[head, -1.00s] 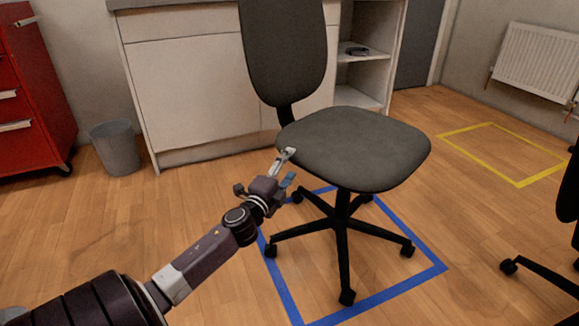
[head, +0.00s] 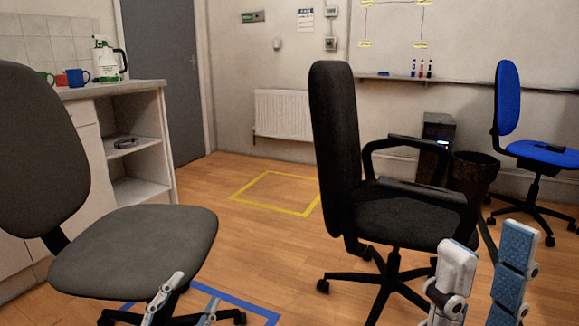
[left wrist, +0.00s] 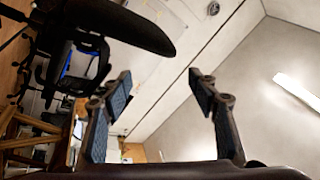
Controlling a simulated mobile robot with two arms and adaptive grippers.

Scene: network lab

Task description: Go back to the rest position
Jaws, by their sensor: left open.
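My left gripper (head: 192,285) shows at the bottom of the head view, in front of the grey chair's seat. Its fingers are apart. In the left wrist view the left gripper (left wrist: 160,78) is open with nothing between its fingers. My right gripper (head: 488,240) is at the bottom right of the head view, pointing up. Its two blue and white fingers are apart with nothing seen between them. The rest of both arms is out of the head view.
A grey office chair (head: 140,250) stands at left over a blue floor outline (head: 262,315). A black armchair (head: 335,150) stands right of centre. A blue chair (head: 508,100) is farther back. The floor inside the yellow outline (head: 270,175) is clear.

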